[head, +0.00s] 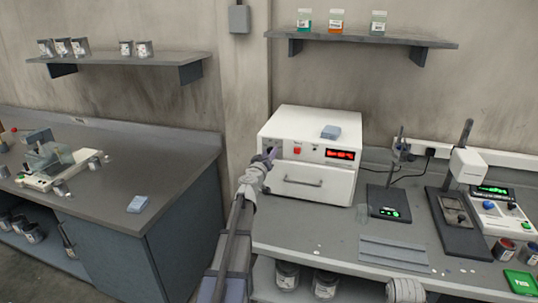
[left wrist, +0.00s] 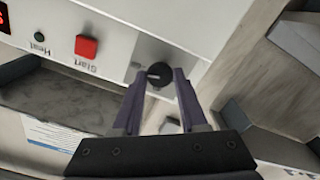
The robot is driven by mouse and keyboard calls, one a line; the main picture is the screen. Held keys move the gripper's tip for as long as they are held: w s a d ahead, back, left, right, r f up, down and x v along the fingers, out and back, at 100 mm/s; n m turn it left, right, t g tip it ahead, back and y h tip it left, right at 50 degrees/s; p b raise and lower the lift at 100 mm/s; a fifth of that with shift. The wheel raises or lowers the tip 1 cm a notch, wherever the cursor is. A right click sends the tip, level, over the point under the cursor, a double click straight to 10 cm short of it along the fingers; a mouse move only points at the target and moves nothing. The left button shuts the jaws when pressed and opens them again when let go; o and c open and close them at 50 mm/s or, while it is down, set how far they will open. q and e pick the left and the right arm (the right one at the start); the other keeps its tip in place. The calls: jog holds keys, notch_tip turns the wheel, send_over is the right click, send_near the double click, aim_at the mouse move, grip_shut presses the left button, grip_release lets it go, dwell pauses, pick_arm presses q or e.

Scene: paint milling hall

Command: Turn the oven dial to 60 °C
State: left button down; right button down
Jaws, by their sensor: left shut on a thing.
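The white oven (head: 312,120) stands on the right bench. Its front has a red start button (head: 297,150), a lit red display (head: 340,155) whose digits are too blurred to read, and a drawer-like door with a handle. My left gripper (head: 271,153) is at the left end of the oven's panel, and its hand covers the dial there. In the left wrist view the black round dial (left wrist: 158,71) with a pale pointer mark sits between the two purple fingertips, which are shut on it. The dial's scale is not readable.
Right of the oven are a black scale (head: 389,203) and a stand with instruments (head: 470,165). Shelves with jars hang above.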

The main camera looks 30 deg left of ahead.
pick_arm(q)
jog(key=shift+d, duration=0.1)
jog(key=shift+c, duration=2.4)
grip_release()
jog(key=shift+s, duration=0.15)
jog(key=v, duration=0.7)
jog(key=shift+s, duration=0.25)
